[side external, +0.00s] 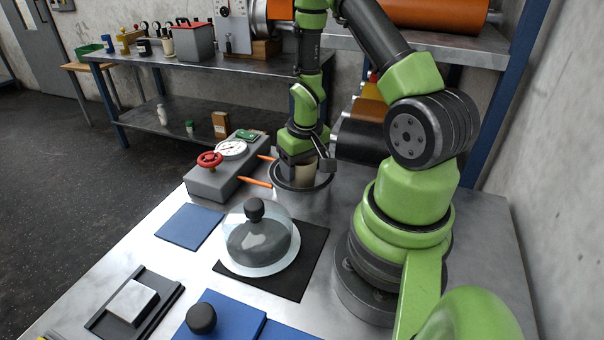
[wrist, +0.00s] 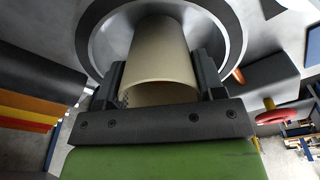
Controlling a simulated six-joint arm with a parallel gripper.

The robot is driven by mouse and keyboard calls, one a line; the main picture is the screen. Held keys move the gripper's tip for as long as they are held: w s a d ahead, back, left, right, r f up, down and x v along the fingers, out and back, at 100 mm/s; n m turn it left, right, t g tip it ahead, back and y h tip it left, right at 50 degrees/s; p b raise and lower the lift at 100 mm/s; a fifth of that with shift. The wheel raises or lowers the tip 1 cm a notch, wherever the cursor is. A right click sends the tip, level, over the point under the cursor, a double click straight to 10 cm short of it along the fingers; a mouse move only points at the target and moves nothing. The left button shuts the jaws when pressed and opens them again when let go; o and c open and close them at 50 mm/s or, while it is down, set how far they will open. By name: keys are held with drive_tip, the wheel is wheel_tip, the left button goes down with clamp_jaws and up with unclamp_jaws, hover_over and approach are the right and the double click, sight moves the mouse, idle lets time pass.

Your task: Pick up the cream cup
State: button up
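The cream cup (wrist: 160,58) stands between the two fingers of my gripper (wrist: 158,72) in the wrist view, with its open rim toward the camera. A finger lies close along each side of it; whether both press on it is unclear. In the side external view, my gripper (side external: 305,166) points down over the round, dark-rimmed drum opening (side external: 301,187). The cup (side external: 303,173) shows there partly behind the gripper, inside the ring. Its lower end is hidden, so I cannot tell whether it rests on the bottom.
A grey gauge box (side external: 212,181) with a red handwheel (side external: 209,161) and orange prongs (side external: 256,182) stands left of the ring. A glass-domed dark object (side external: 259,240) sits on a black mat (side external: 308,256) in front. Blue mats (side external: 190,229) lie nearby.

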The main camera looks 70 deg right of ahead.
drive_tip(key=c, duration=0.4)
